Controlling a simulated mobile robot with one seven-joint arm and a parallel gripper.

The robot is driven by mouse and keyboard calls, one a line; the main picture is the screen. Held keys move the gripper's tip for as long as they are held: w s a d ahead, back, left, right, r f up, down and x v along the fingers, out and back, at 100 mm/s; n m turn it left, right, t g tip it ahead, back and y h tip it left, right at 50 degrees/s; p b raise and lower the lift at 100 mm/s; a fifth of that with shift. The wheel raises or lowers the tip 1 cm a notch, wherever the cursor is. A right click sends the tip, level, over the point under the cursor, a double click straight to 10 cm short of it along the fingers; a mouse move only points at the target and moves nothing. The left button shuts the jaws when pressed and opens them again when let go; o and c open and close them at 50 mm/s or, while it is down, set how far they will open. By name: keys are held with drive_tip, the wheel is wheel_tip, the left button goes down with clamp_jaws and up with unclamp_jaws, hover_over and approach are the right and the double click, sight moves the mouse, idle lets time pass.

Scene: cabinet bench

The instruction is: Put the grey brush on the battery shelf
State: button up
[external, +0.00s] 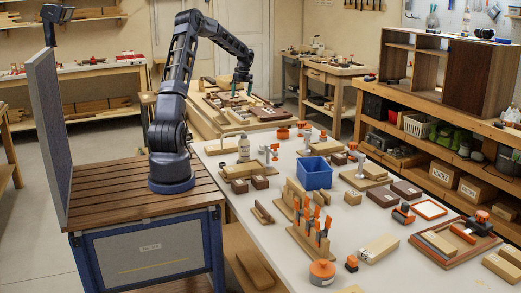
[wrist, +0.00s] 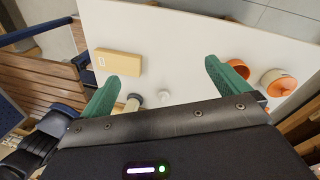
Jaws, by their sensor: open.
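My gripper (external: 241,90) hangs from the raised arm, high above the far end of the white table. In the wrist view my gripper (wrist: 172,65) has its two green fingers wide apart, with nothing held between them. I cannot pick out a grey brush for certain in either view. A wooden cabinet (external: 430,46) with open compartments stands on the bench at the right. I cannot read which shelf, if any, is for batteries.
The white table (external: 352,218) is crowded. A blue bin (external: 314,174) stands mid-table, near a wooden rack (external: 303,243) of orange-handled tools.

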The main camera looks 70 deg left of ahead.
drive_tip(key=w+d+r+n+y, duration=0.1)
drive_tip(key=d+r, duration=0.4)
drive_tip(key=d, duration=0.4)
drive_tip(key=w+d+r+n+y, duration=0.1)
drive_tip(key=d+r+n, duration=0.1)
drive_tip(key=d+r, duration=0.55)
drive_tip(key=s+d+r+n+t, duration=0.1)
drive_tip(key=s+d+r+n, duration=0.15)
drive_tip(key=d, duration=0.75)
drive_tip(key=s+d+r+n+t, duration=0.1)
drive_tip(key=s+d+r, duration=0.25)
drive_tip(key=d, duration=0.55)
drive_tip(key=s+d+f+n+t, duration=0.1)
drive_tip(key=s+d+n+t, duration=0.1)
drive_tip(key=s+d, duration=0.7)
drive_tip(key=s+d+f+n+t+h, duration=0.1)
drive_tip(key=s+d+n, duration=0.4)
drive_tip(key=s+d, duration=0.5)
drive_tip(key=s+t, duration=0.1)
drive_tip(key=s, duration=0.4)
